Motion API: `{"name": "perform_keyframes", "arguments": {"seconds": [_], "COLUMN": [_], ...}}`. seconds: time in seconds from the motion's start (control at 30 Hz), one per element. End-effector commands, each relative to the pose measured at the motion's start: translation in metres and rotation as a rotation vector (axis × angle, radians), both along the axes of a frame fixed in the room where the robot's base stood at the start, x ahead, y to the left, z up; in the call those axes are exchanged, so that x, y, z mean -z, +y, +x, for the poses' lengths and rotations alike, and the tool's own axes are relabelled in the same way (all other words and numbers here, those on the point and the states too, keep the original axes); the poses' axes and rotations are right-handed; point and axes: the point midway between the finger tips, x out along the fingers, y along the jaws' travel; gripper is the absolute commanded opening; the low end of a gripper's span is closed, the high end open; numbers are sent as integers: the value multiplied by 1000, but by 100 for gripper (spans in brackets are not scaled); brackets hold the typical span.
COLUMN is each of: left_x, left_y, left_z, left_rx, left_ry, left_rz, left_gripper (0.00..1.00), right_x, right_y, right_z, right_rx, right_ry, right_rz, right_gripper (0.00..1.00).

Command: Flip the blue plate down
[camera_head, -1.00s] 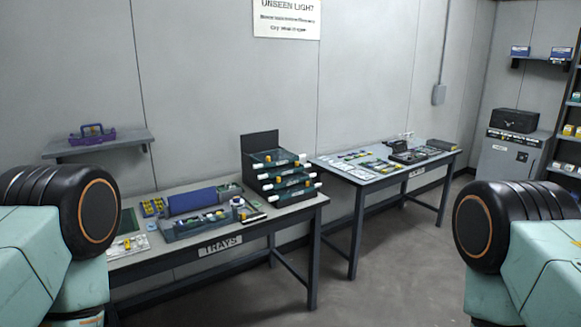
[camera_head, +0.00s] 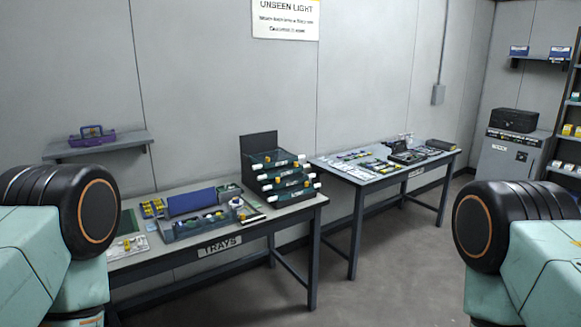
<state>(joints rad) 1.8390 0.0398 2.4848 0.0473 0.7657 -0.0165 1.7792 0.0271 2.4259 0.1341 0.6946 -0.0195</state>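The blue plate (camera_head: 192,201) is a flat blue-violet panel on the left table marked TRAYS. It stands raised and tilted at the back of a grey tray (camera_head: 181,236) that holds several small parts. From this distance I cannot make out its hinge or lower edge. Both my arms show only their teal links and black round joints, at the lower left and lower right. Neither gripper is in view, and nothing of mine touches the plate.
The left table (camera_head: 290,212) also carries a rack of stacked trays (camera_head: 282,183) with white-ended handles. A second table (camera_head: 368,177) with tools stands to the right. A wall shelf (camera_head: 97,147) holds a purple case (camera_head: 90,138). The floor (camera_head: 390,265) before the tables is clear.

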Motion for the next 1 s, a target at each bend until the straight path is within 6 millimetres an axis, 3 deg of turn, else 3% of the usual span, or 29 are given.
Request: {"name": "perform_keyframes", "arguments": {"seconds": [0.7, 1.0], "left_x": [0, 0], "left_y": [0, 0], "left_z": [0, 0], "left_rx": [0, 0], "left_ry": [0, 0], "left_rz": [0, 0], "left_gripper": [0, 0], "right_x": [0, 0], "right_y": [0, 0], "right_z": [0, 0], "right_rx": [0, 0], "right_ry": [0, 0], "right_rz": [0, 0], "right_gripper": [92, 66]}}
